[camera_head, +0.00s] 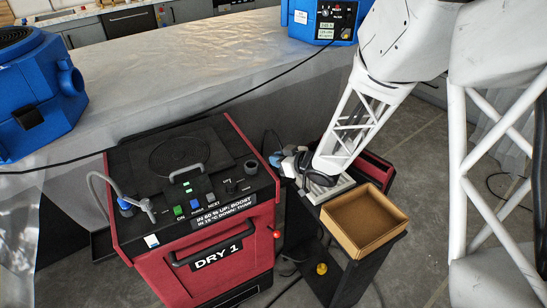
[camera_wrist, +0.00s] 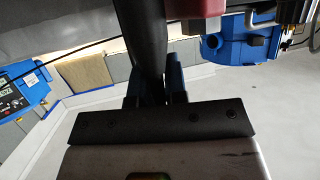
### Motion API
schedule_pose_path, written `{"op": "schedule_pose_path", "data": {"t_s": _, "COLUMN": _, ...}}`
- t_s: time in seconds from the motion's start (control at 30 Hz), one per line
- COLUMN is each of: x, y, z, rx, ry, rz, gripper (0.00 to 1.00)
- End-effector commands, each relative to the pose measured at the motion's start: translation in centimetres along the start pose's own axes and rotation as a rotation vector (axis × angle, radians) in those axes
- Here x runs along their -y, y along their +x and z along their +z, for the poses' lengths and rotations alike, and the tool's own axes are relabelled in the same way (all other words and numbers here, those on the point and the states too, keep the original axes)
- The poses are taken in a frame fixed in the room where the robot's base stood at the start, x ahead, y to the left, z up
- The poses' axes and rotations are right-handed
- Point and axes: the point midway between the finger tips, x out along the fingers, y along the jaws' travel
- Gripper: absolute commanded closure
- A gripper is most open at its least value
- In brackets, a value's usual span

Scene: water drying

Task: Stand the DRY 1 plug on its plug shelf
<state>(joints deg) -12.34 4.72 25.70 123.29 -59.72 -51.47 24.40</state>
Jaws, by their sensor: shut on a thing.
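The red and black DRY 1 machine (camera_head: 205,215) stands at centre left in the head view. My gripper (camera_head: 284,159) is just right of its top panel, with bluish fingertips pointing left. In the wrist view my gripper (camera_wrist: 157,88) is shut on a dark, thick, rounded piece (camera_wrist: 146,45) between its blue fingers. I cannot tell for sure that this is the DRY 1 plug; my wrist and fingers hide much of it in the head view. A dark stand (camera_head: 345,275) is right of the machine; I cannot tell whether it is the plug shelf.
A bent grey hose (camera_head: 100,180) rises at the machine's left. Blue units stand at left (camera_head: 40,100) and at the back (camera_head: 322,20). Thin cables cross the area.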

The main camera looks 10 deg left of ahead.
Motion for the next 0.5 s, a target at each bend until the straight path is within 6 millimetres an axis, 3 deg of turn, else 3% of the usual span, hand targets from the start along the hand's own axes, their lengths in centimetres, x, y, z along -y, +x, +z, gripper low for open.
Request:
{"op": "schedule_pose_path", "data": {"t_s": 0.2, "x": -2.0, "y": 2.6, "z": -0.7, "rx": 0.0, "ry": 0.001, "rz": -0.001, "gripper": 1.0}}
{"op": "schedule_pose_path", "data": {"t_s": 0.5, "x": -3.5, "y": 4.4, "z": -1.3, "rx": -0.001, "ry": 0.0, "rz": 0.0, "gripper": 1.0}}
